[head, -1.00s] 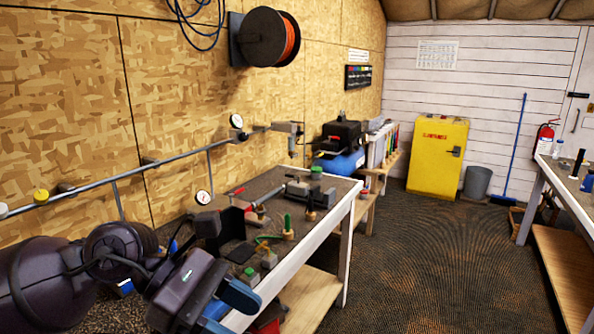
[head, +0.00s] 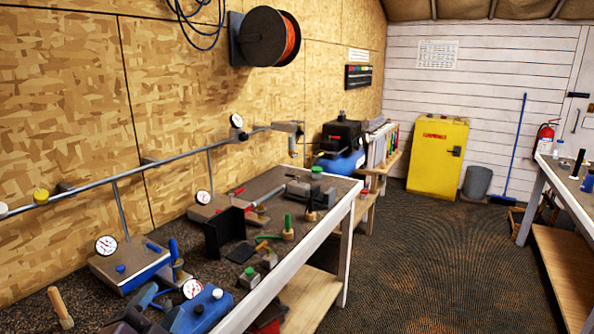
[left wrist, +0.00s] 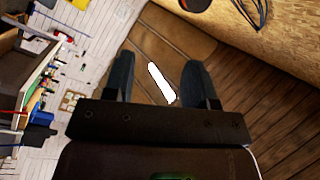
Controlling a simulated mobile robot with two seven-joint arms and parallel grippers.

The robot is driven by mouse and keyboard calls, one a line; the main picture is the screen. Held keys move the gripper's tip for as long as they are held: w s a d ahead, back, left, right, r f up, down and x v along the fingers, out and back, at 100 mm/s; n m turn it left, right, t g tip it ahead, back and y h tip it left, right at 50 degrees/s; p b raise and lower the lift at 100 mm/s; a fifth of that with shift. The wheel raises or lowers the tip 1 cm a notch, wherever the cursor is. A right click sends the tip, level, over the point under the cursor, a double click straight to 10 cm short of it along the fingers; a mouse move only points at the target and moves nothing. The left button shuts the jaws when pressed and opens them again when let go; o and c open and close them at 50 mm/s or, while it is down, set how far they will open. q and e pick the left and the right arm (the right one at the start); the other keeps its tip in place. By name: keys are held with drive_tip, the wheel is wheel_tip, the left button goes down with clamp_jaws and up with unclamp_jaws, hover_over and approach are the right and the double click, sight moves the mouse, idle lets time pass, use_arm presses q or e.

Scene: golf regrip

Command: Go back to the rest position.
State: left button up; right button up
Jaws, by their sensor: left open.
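My left gripper (head: 158,305) is low at the bottom left of the head view, over the near end of the workbench (head: 268,290). Its two blue fingers are apart with nothing between them. In the left wrist view the open fingers (left wrist: 160,75) point up toward the plank ceiling (left wrist: 275,95), and a bright white lamp (left wrist: 160,82) shows behind the gap. My right gripper is not in view.
A black angled plate (head: 224,232) stands farther back. The floor (head: 440,270) right of the bench is clear.

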use_arm(q)
drive_tip(key=s+a+f+n+g+y, duration=0.45)
drive_tip(key=s+f+n+g, duration=0.25)
drive_tip(key=f, duration=0.5)
drive_tip(key=s+a+f+n+g+h, duration=0.1)
drive_tip(key=s+f+n+g, duration=0.3)
drive_tip(key=s, duration=0.3)
drive_tip(key=s+a+f+n+g+h, duration=0.1)
drive_tip(key=s+f+g, duration=0.3)
drive_tip(key=s+f, duration=0.25)
drive_tip(key=w+f+t+b, duration=0.3)
drive_tip(key=f+b, duration=0.2)
drive_tip(key=f, duration=0.5)
drive_tip(key=w+f+t+b, duration=0.3)
drive_tip(key=f+t+b, duration=0.1)
drive_tip(key=f, duration=0.6)
drive_tip(key=shift+d+m+b, duration=0.3)
drive_tip(key=shift+d+b, duration=0.1)
drive_tip(key=shift+b, duration=0.1)
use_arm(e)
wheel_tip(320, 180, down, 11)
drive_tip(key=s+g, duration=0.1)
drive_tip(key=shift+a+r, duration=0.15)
use_arm(q)
drive_tip(key=shift+h, duration=0.25)
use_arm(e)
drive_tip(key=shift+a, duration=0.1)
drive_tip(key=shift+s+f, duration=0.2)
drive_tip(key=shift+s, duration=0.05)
